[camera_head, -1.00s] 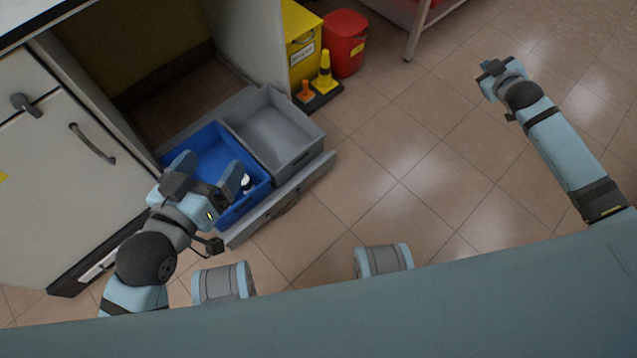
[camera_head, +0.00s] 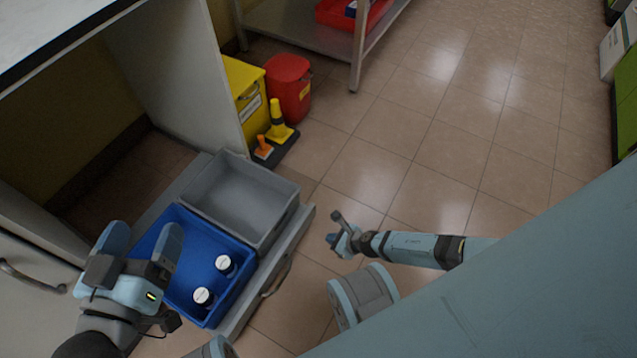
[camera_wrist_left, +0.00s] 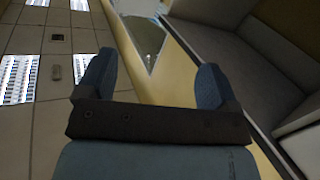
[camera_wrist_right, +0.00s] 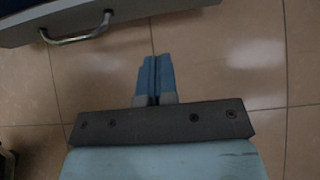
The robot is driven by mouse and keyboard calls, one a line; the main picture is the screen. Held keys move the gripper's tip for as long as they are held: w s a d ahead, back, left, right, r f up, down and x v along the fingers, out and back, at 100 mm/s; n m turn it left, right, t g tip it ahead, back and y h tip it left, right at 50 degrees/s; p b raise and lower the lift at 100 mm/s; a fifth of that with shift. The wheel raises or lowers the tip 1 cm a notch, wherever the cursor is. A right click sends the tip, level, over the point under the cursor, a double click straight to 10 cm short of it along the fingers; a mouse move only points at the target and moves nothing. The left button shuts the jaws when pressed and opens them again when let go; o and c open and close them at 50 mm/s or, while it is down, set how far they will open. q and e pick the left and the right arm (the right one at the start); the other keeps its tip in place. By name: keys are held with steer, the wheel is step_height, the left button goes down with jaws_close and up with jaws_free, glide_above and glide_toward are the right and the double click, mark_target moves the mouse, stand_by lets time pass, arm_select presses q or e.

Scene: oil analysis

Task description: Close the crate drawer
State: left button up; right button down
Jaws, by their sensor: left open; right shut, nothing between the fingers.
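The crate drawer (camera_head: 236,325) is pulled out low near the floor under the bench. It carries a blue crate (camera_head: 152,238) and a grey crate (camera_head: 240,201). Its curved front handle (camera_head: 277,279) also shows at the top left of the right wrist view (camera_wrist_right: 77,35). My left gripper (camera_head: 146,235) is open and appears above the left side of the blue crate, with nothing between its fingers. My right gripper (camera_head: 334,228) is shut and empty, to the right of the drawer front and apart from it. The right wrist view shows its closed fingers (camera_wrist_right: 154,80) over floor tiles.
Two bottles with white caps (camera_head: 204,297) stand in the blue crate. A yellow bin (camera_head: 245,88), a red bin (camera_head: 289,88) and a small yellow cone (camera_head: 278,122) stand beyond the drawer. The tiled floor (camera_head: 440,150) to the right is clear.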

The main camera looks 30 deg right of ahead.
mark_target(299, 231)
steer(key=b+x, duration=0.1)
steer(key=x, duration=0.2)
steer(key=r+b+x, duration=0.1)
steer(key=b+x, duration=0.1)
steer(key=x, duration=0.2)
steer(key=w+b+x, duration=0.1)
steer(key=x, duration=0.2)
steer(key=shift+w+a+b, duration=0.25)
steer(key=shift+a+b, duration=0.15)
steer(key=shift+a, duration=0.1)
arm_select(q)
steer(key=shift+w+a+r+m+t+h, duration=0.2)
steer(key=shift+w+a+m+t, duration=0.25)
steer(key=shift+w+m, duration=0.35)
steer(key=shift+w+a+r+m+t+h, duration=0.1)
steer(key=shift+w+a+m+t+h, duration=0.3)
steer(key=shift+m, duration=0.6)
arm_select(e)
steer(key=shift+w+a, duration=0.35)
steer(key=shift+w, duration=0.2)
